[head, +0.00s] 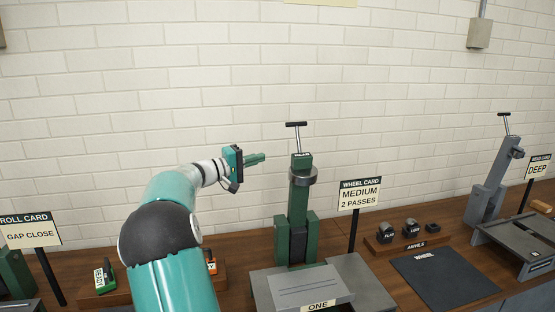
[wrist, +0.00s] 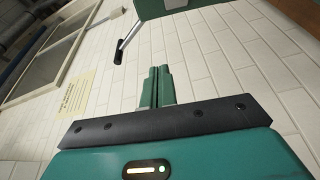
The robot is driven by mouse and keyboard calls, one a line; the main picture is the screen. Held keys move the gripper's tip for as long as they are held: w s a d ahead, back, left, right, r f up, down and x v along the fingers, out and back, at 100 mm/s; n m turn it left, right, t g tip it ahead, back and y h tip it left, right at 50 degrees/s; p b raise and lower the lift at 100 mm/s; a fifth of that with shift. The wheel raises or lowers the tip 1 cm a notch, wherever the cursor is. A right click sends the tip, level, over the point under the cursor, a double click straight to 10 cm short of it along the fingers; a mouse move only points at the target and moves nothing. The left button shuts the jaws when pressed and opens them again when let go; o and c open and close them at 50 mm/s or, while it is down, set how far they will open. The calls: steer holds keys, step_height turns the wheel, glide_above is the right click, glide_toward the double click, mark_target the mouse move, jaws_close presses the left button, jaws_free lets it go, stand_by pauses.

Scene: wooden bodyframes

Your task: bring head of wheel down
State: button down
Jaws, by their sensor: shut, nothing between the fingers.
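A green upright machine (head: 298,205) stands on the bench in the middle of the head view. Its top block (head: 301,161) carries a black T-handle (head: 296,124), and a grey round collar (head: 302,176) sits just below. A card reading "WHEEL CARD MEDIUM 2 PASSES" (head: 360,195) stands right of it. My gripper (head: 262,158) is shut and empty, left of the top block at about its height, fingers pointing right, apparently apart from it. In the wrist view my shut fingers (wrist: 157,88) point towards a T-handled rod (wrist: 128,36) and green parts at the top edge.
A plate marked "ONE" (head: 312,290) lies before the machine. Right of it are small anvils (head: 411,231), a dark mat marked "WHEEL" (head: 445,275) and a grey machine (head: 490,185). A "ROLL CARD" sign (head: 30,231) stands at left. Air above the bench is largely clear.

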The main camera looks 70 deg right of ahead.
steer(key=s+d, duration=0.4)
steer(key=s, duration=0.4)
steer(key=shift+s, duration=0.2)
steer(key=shift+a, duration=0.1)
stand_by(0.6)
